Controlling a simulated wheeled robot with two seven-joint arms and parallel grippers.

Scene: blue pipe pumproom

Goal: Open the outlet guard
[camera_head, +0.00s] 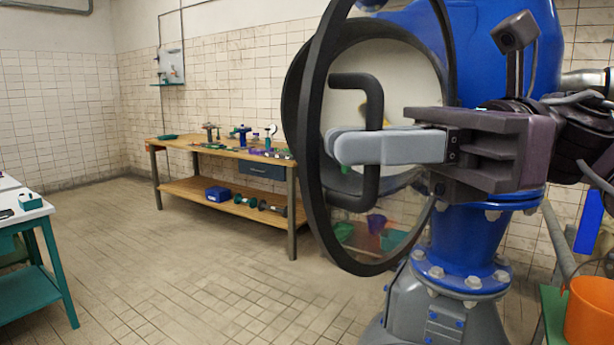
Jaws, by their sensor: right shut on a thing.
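The outlet guard (311,190) is a round, see-through disc with a thick black rim, in the middle of the head view. It stands upright in front of the blue pump (462,235), turned partly edge-on to me. A black U-shaped handle (373,105) sits on its face. My right gripper (345,147) comes in from the right with its light grey fingers shut on the upright bar of the handle. The fingers hide the middle of the bar. A second black ring shows behind the rim. The guard's hinge cannot be made out. My left gripper is not in view.
A wooden workbench (172,144) with tools stands at the back. A white-topped teal table (22,212) is at the left edge. An orange bucket (590,312) stands at the lower right. The tiled floor (170,260) between is clear.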

